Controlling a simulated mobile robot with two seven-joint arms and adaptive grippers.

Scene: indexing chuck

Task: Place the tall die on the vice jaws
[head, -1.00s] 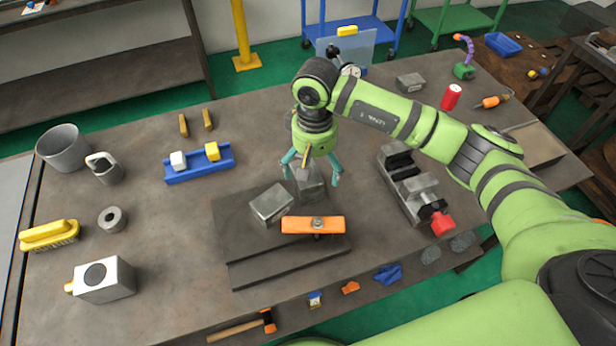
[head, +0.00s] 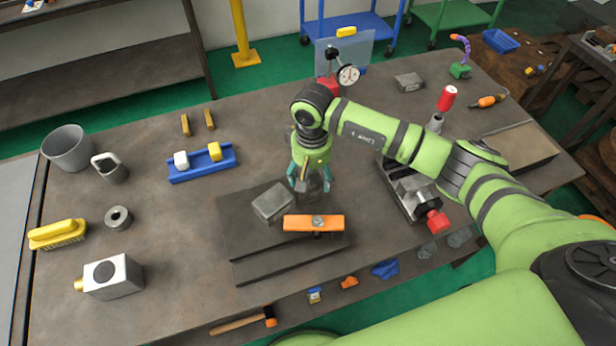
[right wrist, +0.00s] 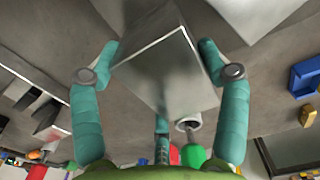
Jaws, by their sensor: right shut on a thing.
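The tall die (right wrist: 168,70), a grey metal block with flat shiny faces, sits between the teal fingers of my right gripper in the right wrist view. In the head view my right gripper (head: 310,183) is shut on it above the back right part of the dark plate, and the fingers hide much of the die. Whether the die still touches the plate is unclear. The vice (head: 408,188), with grey jaws and a red handle end, stands to the right, partly hidden by my right arm. My left gripper is not in view.
A second grey block (head: 273,202) and an orange clamp bar (head: 314,223) lie on the dark plate (head: 240,240) close to the gripper. A dial gauge (head: 348,75) stands behind. A blue tray (head: 203,163) lies left. The table between plate and vice is clear.

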